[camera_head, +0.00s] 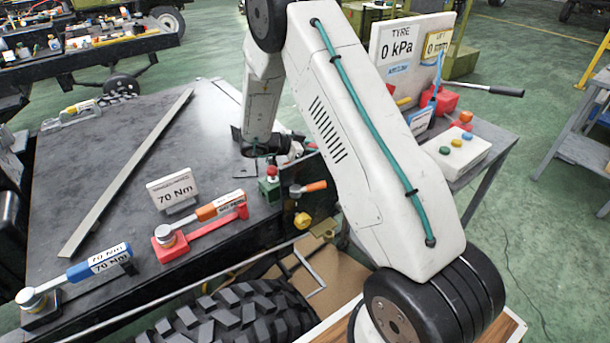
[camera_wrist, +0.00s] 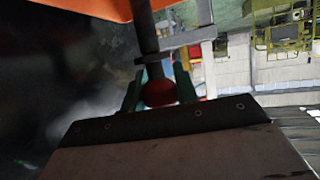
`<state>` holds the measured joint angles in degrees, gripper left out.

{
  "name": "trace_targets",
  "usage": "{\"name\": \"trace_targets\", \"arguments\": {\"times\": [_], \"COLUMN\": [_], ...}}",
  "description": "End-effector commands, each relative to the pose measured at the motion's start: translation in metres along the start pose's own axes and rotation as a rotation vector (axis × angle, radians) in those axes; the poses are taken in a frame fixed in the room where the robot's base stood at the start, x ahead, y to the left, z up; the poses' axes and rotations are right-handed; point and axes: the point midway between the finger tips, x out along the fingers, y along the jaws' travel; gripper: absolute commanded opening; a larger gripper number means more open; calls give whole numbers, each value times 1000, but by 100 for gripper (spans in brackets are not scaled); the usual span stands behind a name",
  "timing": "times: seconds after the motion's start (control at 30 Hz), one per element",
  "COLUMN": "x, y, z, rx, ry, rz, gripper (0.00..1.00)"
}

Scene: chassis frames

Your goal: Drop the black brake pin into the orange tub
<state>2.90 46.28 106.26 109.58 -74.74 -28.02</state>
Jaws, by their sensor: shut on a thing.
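My gripper (camera_wrist: 158,82) shows in the wrist view with its two green fingers shut on the black brake pin (camera_wrist: 149,38). The pin is a dark rod with a red rounded end (camera_wrist: 159,93) between the fingers. An orange surface (camera_wrist: 85,8) lies at the top edge of the wrist view; it may be the orange tub, but too little of it shows to be sure. In the head view my arm covers the middle of the picture. The gripper and pin are not clear there, and I cannot make out an orange tub.
The dark bench (camera_head: 110,150) carries a long metal bar (camera_head: 125,175), a 70 Nm sign (camera_head: 174,188), two torque wrenches and a green block (camera_head: 268,190) with a red knob. A table with a gauge panel (camera_head: 405,50) is right.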

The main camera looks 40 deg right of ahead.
Motion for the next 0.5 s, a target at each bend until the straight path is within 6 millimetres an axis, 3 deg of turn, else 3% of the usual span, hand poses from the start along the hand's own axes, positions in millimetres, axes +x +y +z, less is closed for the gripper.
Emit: {"name": "trace_targets", "arguments": {"times": [0.27, 0.3, 0.37, 0.4, 0.5], "x": [-1, -1, -1, -1, -2], "y": [0, 0, 0, 0, 0], "z": [2, 3, 3, 3, 3], "rx": [-1, -1, -1, -1, -1], "ry": [0, 0, 0, 0, 0], "rz": [-3, -3, -3, -3, -4], "gripper": [4, 32, 49, 55, 55]}}
